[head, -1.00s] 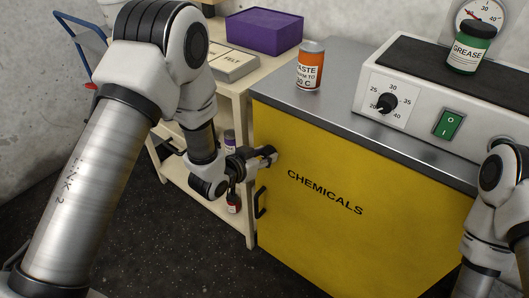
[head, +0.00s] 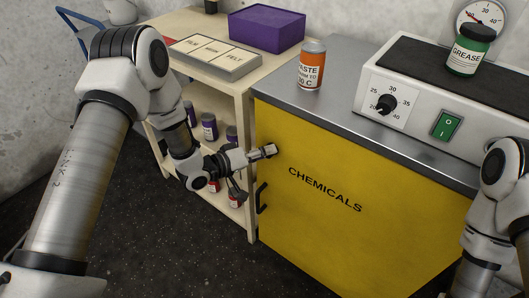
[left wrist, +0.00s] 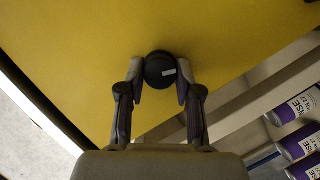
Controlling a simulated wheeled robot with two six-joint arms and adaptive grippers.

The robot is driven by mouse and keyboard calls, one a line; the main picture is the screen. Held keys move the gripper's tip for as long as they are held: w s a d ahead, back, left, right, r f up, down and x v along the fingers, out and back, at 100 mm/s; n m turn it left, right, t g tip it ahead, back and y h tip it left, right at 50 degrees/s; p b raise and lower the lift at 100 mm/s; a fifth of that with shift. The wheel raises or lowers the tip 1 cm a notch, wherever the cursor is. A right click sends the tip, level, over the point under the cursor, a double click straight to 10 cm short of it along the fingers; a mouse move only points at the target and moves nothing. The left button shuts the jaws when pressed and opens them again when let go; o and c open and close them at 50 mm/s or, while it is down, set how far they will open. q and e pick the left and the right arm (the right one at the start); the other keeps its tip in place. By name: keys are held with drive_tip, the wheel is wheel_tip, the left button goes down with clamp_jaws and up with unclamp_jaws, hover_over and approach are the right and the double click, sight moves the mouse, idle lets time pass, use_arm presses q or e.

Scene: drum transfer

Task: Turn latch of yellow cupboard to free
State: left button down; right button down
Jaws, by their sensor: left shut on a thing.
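The yellow cupboard (head: 345,235) marked CHEMICALS stands in the middle of the head view, its door closed. Its latch (left wrist: 160,69) is a round black knob with a white mark, seen between my fingers in the left wrist view. In the head view the latch is hidden by my gripper. My left gripper (head: 264,152) is at the door's upper left, shut on the latch; its fingers show on both sides of the knob in the left wrist view (left wrist: 160,85). A black handle (head: 261,198) is on the door below the gripper. My right gripper is out of view.
A cream shelf (head: 243,110) with several jars and a purple box (head: 266,28) is close on the left.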

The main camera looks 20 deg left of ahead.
use_arm(q)
drive_tip(key=shift+a+f+n+h+b, duration=0.15)
drive_tip(key=shift+n+h+b, duration=0.55)
drive_tip(key=shift+n, duration=1.1)
drive_tip(key=shift+t, duration=0.3)
drive_tip(key=c, duration=0.8)
unclamp_jaws()
drive_tip(key=v, duration=1.2)
drive_tip(key=shift+w+a, duration=0.1)
